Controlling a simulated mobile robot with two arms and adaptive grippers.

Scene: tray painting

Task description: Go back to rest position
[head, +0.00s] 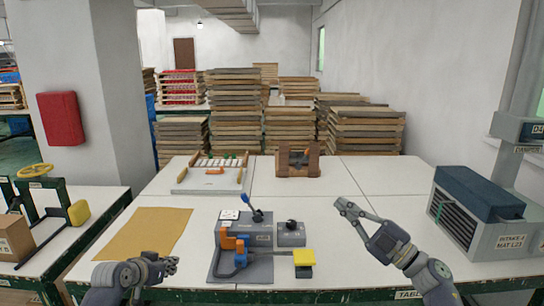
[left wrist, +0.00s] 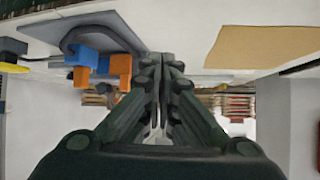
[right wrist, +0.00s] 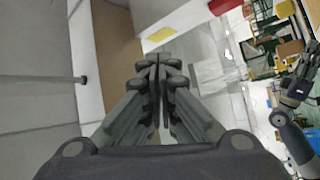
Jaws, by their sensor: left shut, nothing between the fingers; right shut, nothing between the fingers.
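My left gripper (head: 168,266) is shut and empty in the head view, over the front left of the white table, in front of the brown sheet. Its closed fingers also show in the left wrist view (left wrist: 161,65). My right gripper (head: 344,206) is shut and empty, raised over the right half of the table, pointing to the upper left. Its closed fingers also show in the right wrist view (right wrist: 157,65). Neither gripper visibly touches anything.
A grey fixture (head: 243,256) with orange and blue parts and a yellow pad (head: 304,257) stands between my grippers. The brown sheet (head: 145,234) lies left. A tray (head: 214,177) and a brown wooden holder (head: 298,161) stand at the back. A grey-blue machine (head: 477,212) stands right.

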